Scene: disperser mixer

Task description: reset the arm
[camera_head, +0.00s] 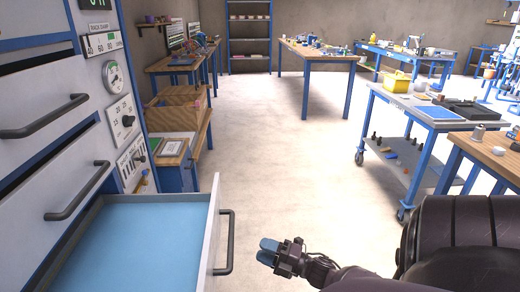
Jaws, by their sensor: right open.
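My right gripper (268,251) is low in the middle of the view, just right of the open drawer's dark handle (226,242). Its blue-tipped fingers point left toward the handle, with a small gap to it in the picture. It is open, and I see nothing held in it. My dark right arm comes in from the lower right. My left gripper is not in the view. The open drawer (130,240) has a bare light-blue bottom and looks empty.
A grey cabinet (60,125) with closed drawers and a gauge panel (118,95) stands at the left. A blue-framed cart (410,165) and a wooden workbench (485,150) stand at the right. The pale floor (275,150) between is clear, with tables and shelves farther back.

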